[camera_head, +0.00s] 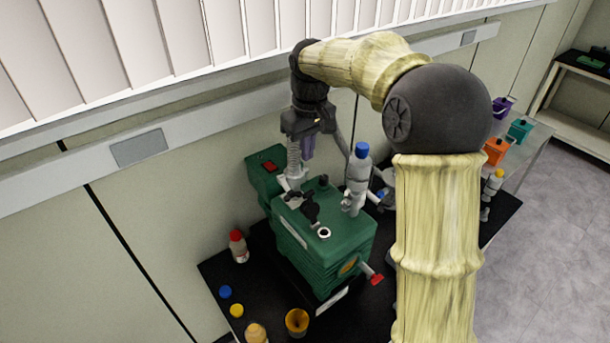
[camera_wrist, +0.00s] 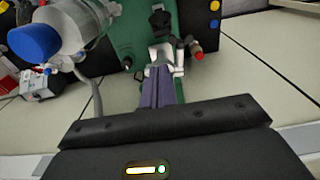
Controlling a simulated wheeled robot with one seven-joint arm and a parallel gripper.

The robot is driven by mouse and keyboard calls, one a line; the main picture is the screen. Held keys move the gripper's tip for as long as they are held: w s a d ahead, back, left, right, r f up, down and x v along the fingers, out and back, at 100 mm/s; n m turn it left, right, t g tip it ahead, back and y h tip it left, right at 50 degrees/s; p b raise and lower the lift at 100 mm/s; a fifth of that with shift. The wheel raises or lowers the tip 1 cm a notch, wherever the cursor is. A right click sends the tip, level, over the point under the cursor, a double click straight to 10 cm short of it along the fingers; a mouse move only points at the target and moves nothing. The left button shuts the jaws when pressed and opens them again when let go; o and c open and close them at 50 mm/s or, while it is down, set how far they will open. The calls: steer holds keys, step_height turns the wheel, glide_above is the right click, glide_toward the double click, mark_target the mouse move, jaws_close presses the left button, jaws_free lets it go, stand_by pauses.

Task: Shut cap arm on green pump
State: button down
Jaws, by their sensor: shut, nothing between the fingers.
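The green pump (camera_head: 318,262) stands on the black table. On its top are a black fitting (camera_head: 310,207), which may be the cap arm, and an open-looking round port (camera_head: 324,232) with a pale rim. I cannot tell the cap arm's angle. My gripper (camera_head: 308,152) is above the back of the pump, fingers pointing down, shut and empty. In the wrist view its purple-grey fingers (camera_wrist: 158,78) lie together, in line with a grey and black fitting (camera_wrist: 164,48) on the pump (camera_wrist: 128,25). I cannot tell whether they touch it.
A grey bottle with a blue cap (camera_head: 358,172) rises from the pump's top, right of my gripper; it also shows in the wrist view (camera_wrist: 68,28). Small bottles and caps (camera_head: 237,310) lie around the table's front. The wall is behind.

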steer(key=p, duration=0.3)
glide_above(311, 206)
steer(key=w+a, duration=0.1)
steer(key=w, duration=0.3)
step_height(311, 206, down, 10)
steer(key=shift+s, duration=0.2)
steer(key=shift+w, duration=0.1)
